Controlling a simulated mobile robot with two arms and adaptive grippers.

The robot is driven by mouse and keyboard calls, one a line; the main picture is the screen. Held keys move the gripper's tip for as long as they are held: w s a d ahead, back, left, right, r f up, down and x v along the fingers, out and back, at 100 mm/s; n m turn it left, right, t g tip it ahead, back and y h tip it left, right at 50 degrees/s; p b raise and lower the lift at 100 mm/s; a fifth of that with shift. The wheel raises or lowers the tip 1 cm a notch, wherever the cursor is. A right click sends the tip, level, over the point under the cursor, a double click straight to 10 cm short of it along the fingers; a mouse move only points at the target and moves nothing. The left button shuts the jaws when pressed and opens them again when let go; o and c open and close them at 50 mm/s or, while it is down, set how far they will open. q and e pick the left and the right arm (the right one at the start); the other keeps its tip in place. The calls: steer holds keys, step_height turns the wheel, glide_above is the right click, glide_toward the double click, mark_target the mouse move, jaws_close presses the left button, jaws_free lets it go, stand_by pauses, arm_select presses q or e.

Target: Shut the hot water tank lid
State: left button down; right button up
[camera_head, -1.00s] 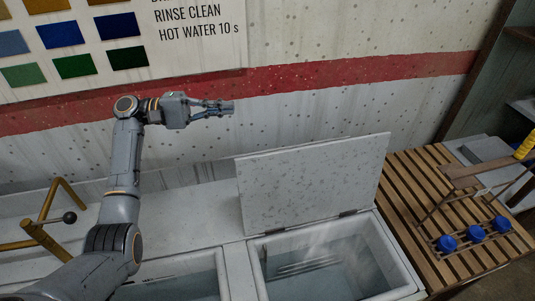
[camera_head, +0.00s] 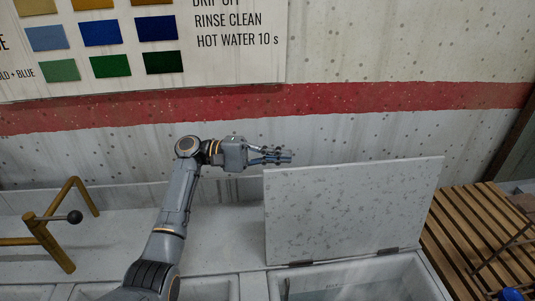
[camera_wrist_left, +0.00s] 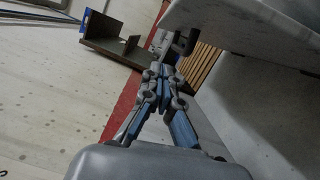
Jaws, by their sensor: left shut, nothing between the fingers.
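The hot water tank lid (camera_head: 350,212) is a speckled white panel standing open and upright on its hinges at the back of the tank (camera_head: 365,280). The tank's opening shows only in part at the bottom of the head view. My left gripper (camera_head: 288,156) is shut and empty, just behind and above the lid's upper left corner. In the left wrist view the gripper fingers (camera_wrist_left: 163,75) lie close beside the lid's pale underside or back (camera_wrist_left: 235,20); I cannot tell whether they touch it. My right gripper is not in view.
A slatted wooden bench (camera_head: 455,230) stands right of the tank. A brass pipe frame with a black knob (camera_head: 74,217) stands at the left. The wall with a red stripe (camera_head: 400,98) and a colour chart (camera_head: 120,45) is close behind the lid.

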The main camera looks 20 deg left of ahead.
arm_select(q)
steer(key=s+d+p, duration=0.3)
steer(key=d, duration=0.3)
steer(key=shift+r, duration=0.4)
